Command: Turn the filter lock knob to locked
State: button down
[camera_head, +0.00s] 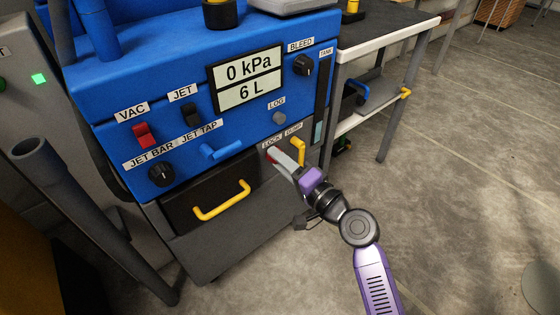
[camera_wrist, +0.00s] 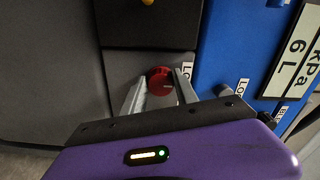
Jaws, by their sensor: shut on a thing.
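The filter lock knob (camera_wrist: 160,79) is small, round and red in the wrist view, with a light mark on its face. It sits on the dark front panel beside a partly hidden label. My gripper (camera_wrist: 158,90) is shut on the knob, with one grey finger on each side of it. In the head view my gripper (camera_head: 274,157) reaches the panel just under the LOCK label (camera_head: 272,143). There the fingers hide most of the knob. I cannot read which setting the knob points to.
A yellow DUMP lever (camera_head: 298,152) stands close to the right of my gripper. A dark drawer with a yellow handle (camera_head: 222,200) is to the left. The blue panel above carries a display (camera_head: 247,79) reading 0 kPa and 6 L. The floor (camera_head: 440,190) at right is clear.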

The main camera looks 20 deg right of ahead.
jog(key=shift+f, duration=0.1)
jog(key=c, duration=0.9)
grip_release()
jog(key=shift+c, duration=0.2)
jog(key=p+v, duration=0.1)
jog(key=v, duration=0.6)
jog(key=shift+s, duration=0.35)
